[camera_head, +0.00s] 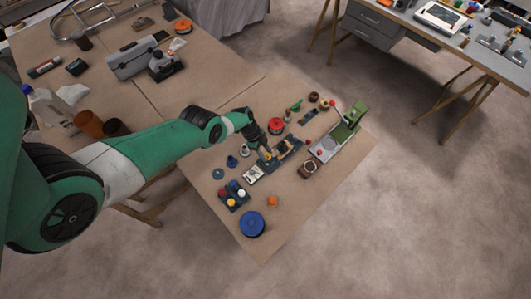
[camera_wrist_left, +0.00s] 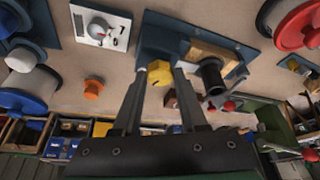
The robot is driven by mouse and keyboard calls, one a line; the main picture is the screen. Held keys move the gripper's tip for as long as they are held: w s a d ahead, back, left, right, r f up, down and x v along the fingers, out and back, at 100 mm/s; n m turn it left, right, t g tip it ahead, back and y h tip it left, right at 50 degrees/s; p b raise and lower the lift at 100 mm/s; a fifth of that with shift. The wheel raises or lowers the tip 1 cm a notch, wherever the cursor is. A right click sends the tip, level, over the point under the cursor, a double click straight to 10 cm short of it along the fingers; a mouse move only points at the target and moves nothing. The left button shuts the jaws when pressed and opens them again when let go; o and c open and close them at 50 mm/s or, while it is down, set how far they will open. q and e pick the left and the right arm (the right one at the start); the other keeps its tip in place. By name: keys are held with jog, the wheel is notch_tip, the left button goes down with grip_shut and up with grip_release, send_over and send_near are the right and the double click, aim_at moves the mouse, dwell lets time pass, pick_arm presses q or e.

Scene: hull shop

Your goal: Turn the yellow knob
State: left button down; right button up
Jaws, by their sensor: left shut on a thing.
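The yellow knob (camera_wrist_left: 159,72) is faceted and sits on a dark blue plate (camera_wrist_left: 225,72) fixed to the board. In the left wrist view my left gripper (camera_wrist_left: 158,84) has one finger on each side of the knob and is shut on it. In the head view the left gripper (camera_head: 264,149) reaches down to the same blue plate, and a small yellow patch of the knob (camera_head: 267,156) shows at its tips. My right gripper is in neither view.
A white plate with a grey dial (camera_head: 254,174) lies beside the knob's plate. Around them are a red round knob (camera_head: 276,125), an orange knob (camera_head: 272,201), a blue disc (camera_head: 252,224) and a green lever machine (camera_head: 344,127). Bare board lies near the front edge.

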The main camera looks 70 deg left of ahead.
pick_arm(q)
jog(key=shift+c, duration=2.3)
grip_release()
jog(key=p+v, duration=1)
jog(key=v, duration=0.1)
jog(key=shift+r, duration=0.3)
